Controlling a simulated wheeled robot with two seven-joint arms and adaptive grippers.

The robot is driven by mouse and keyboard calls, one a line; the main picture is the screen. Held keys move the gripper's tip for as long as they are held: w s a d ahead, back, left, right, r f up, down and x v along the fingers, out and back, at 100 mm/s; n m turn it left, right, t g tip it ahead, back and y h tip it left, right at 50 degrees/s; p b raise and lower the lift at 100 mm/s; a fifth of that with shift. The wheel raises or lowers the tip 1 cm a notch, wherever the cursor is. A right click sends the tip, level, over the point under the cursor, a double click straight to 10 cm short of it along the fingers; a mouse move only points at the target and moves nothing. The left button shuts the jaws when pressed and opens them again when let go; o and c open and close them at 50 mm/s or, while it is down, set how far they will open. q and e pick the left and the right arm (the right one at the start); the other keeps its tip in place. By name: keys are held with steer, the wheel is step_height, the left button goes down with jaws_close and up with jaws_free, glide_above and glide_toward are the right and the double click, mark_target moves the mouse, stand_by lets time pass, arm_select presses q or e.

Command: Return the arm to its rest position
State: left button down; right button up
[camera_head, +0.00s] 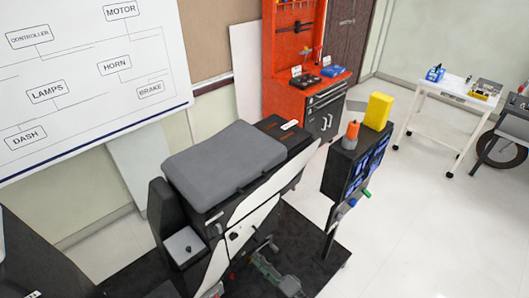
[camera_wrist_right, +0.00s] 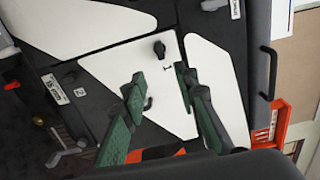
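My right gripper (camera_head: 272,274) shows low in the head view, partly visible beside the lower part of the chassis rig (camera_head: 236,225). In the right wrist view, my right gripper (camera_wrist_right: 165,82) has its two green-padded fingers spread apart, with nothing held between them. Behind the fingers are the rig's white and black panels (camera_wrist_right: 205,60), with a black knob and a small hook. I cannot tell the exact gap between the fingertips and the panel. My left gripper is not in view.
A grey seat pad (camera_head: 225,165) tops the rig. A dark stand (camera_head: 350,165) with an orange cone and yellow block is to its right. An orange tool cabinet (camera_head: 300,88) and white cart (camera_head: 445,105) stand behind.

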steer(key=shift+f, duration=0.1)
